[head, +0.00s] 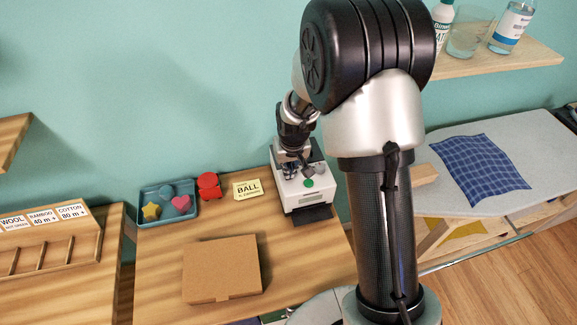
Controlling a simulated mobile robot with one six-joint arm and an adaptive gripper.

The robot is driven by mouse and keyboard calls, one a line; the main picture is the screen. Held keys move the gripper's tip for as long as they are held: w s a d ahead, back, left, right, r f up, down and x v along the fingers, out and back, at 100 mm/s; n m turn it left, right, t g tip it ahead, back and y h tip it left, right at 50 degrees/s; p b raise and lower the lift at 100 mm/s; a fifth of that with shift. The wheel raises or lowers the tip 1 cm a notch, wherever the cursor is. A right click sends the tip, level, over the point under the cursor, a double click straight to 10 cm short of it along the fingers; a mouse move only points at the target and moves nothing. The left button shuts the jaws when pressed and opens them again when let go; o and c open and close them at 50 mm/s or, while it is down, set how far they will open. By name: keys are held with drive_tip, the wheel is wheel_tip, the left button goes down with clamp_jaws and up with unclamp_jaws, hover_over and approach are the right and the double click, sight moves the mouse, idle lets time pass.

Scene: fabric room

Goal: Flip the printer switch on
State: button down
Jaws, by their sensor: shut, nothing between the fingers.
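The printer (292,200) is a small white box with a dark upper part. It stands at the back right of the wooden table, against the wall side. A green round button (308,183) shows on its front top, and a dark slot or tray (311,214) sticks out below. My gripper (291,172) is over the printer's top left, pointing down, and is shut and empty. I cannot tell whether it touches the printer. No switch is clearly visible; my gripper and arm cover part of the printer's top.
A cardboard box (222,270) lies at the table's front. A blue tray (148,219) with colored shapes, a red object (208,186) and a yellow "BALL" note (247,190) stand left of the printer. An ironing-board-like surface (535,160) with blue cloth (480,172) is at right.

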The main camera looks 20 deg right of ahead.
drive_tip(key=shift+s+f+b, duration=0.3)
drive_tip(key=shift+f, duration=0.25)
drive_tip(key=shift+s+r, duration=0.1)
drive_tip(key=shift+w+r, duration=0.1)
drive_tip(key=shift+w, duration=0.8)
drive_tip(key=shift+r, duration=0.1)
drive_tip(key=p+v, duration=0.3)
drive_tip(key=shift+w+r, duration=0.2)
drive_tip(key=shift+r, duration=0.25)
drive_tip(key=s+r+p, duration=0.2)
drive_tip(key=s+r, duration=0.3)
drive_tip(key=r, duration=0.3)
drive_tip(key=shift+r, duration=0.4)
